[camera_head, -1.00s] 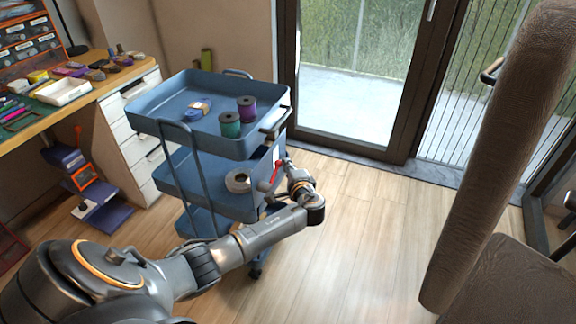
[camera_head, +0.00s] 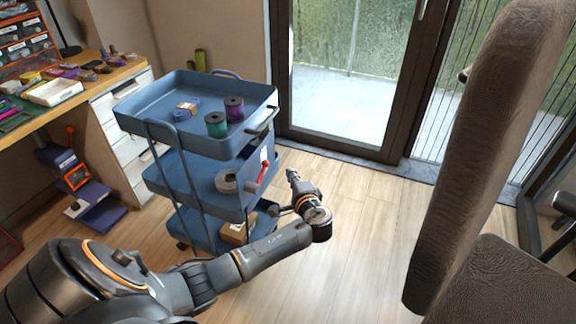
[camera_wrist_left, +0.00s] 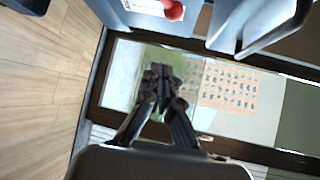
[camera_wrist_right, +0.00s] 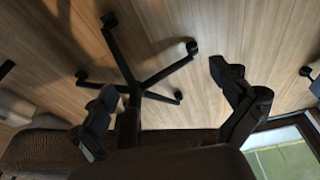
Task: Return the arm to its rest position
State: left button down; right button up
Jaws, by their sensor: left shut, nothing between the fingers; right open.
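My left arm comes in from the lower left in the head view. Its gripper (camera_head: 292,178) is beside the lower right of the blue cart (camera_head: 195,143), apart from it, above the wooden floor. In the left wrist view the left gripper (camera_wrist_left: 160,76) is shut with nothing held. My right gripper is outside the head view. In the right wrist view the right gripper (camera_wrist_right: 165,85) is open and empty, its fingers spread wide over the floor and the chair's wheeled base (camera_wrist_right: 133,88).
The cart holds a green spool (camera_head: 216,125), a purple spool (camera_head: 234,108) and a tape roll (camera_head: 226,181). A red-handled thing (camera_head: 263,172) is at its side. A brown chair (camera_head: 475,150) stands at right. Free floor (camera_head: 365,205) lies between chair and cart.

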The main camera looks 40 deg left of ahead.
pick_arm(q)
jog(key=shift+v, duration=1.3)
pick_arm(e)
jog(key=shift+s+f, duration=0.15)
jog(key=shift+f, duration=0.65)
